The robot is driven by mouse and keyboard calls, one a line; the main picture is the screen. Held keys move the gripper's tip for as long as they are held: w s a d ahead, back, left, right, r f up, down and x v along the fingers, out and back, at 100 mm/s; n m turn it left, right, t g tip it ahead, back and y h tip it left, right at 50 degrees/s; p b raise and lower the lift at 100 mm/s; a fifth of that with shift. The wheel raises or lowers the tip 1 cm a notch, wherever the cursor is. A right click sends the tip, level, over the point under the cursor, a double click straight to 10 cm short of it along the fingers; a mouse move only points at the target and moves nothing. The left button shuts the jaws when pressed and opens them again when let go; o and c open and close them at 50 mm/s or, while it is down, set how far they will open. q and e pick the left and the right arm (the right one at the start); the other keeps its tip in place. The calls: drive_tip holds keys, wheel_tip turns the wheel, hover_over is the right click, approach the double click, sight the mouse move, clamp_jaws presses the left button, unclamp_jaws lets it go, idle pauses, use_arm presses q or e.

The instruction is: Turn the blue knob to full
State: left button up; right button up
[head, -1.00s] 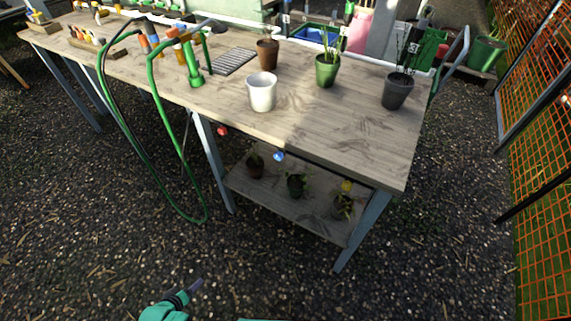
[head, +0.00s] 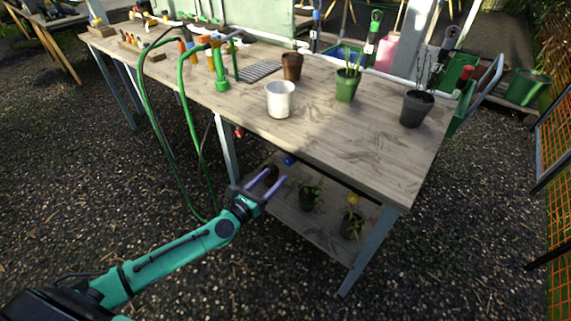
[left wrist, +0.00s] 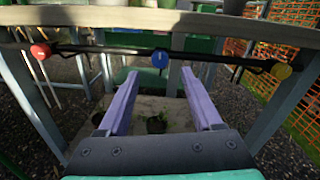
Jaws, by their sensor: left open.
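The blue knob (head: 289,160) sits under the front edge of the wooden table. In the left wrist view the blue knob (left wrist: 160,59) is on a dark horizontal bar, with a light mark on its face. My left gripper (head: 271,180) is open and empty, its two purple fingers pointing toward the bar. In the left wrist view the fingertips (left wrist: 158,78) stand on either side of the knob's line, with the knob seen beyond them; I cannot tell the exact gap. My right gripper is not in view.
A red knob (left wrist: 41,51) and a yellow knob (left wrist: 281,71) sit on the same bar to either side. Potted plants (head: 309,197) stand on the lower shelf. Pots, including a white one (head: 280,99), stand on the tabletop.

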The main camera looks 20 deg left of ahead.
sight(287, 163)
use_arm(q)
drive_tip(key=x, duration=0.5)
drive_tip(key=shift+w+d, duration=0.1)
drive_tip(key=shift+w, duration=0.25)
drive_tip(key=shift+w+d, duration=0.15)
drive_tip(key=shift+w, duration=0.25)
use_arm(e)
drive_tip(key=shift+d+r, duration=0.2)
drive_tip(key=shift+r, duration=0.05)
use_arm(q)
clamp_jaws()
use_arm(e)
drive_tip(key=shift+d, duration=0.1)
